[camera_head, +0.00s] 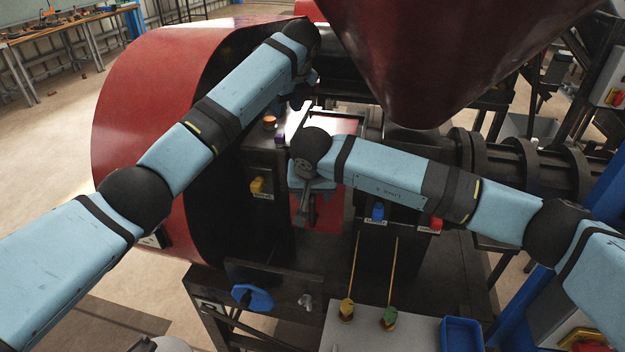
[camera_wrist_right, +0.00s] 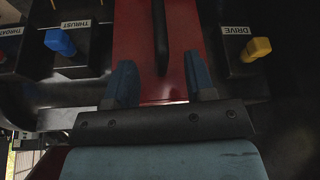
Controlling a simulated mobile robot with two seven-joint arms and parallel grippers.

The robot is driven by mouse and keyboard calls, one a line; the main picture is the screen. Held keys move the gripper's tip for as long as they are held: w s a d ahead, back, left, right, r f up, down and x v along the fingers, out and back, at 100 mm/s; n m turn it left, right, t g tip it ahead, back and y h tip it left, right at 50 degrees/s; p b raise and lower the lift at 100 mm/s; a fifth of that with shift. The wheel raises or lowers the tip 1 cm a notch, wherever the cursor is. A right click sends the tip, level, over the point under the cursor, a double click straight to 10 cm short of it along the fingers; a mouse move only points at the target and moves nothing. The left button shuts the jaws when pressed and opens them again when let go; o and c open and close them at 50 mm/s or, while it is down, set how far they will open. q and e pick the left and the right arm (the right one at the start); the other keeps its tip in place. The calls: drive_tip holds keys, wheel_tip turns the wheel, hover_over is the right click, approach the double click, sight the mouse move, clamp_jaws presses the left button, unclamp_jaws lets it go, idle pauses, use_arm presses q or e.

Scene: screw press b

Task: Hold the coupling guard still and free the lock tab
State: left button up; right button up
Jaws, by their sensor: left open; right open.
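A red cover (camera_head: 330,218), which I take for the coupling guard, sits between two dark housings. It fills the middle of the right wrist view (camera_wrist_right: 180,40), with a black bar handle (camera_wrist_right: 160,38) on it. My right gripper (camera_wrist_right: 160,78) is open over the cover, its fingers on either side of the handle's near end; contact cannot be told. It also shows in the head view (camera_head: 303,212). My left gripper (camera_head: 297,98) is open near the cover's far end, partly hidden by its wrist. Yellow DRIVE (camera_wrist_right: 257,48) and blue THRUST (camera_wrist_right: 60,42) tabs flank the cover; which is the lock tab is unclear.
A large red drum-shaped casing (camera_head: 140,110) stands left, and a red hopper (camera_head: 430,50) hangs over the back. A red THROAT tab (camera_head: 432,224) is right of the blue one. A pale bench (camera_head: 415,335) in front bears two long-stemmed tools and a blue tray (camera_head: 461,335).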

sight(313, 201)
drive_tip(key=x, duration=0.6)
drive_tip(key=shift+w+f, duration=0.1)
drive_tip(key=shift+f, duration=0.3)
clamp_jaws()
idle(0.8)
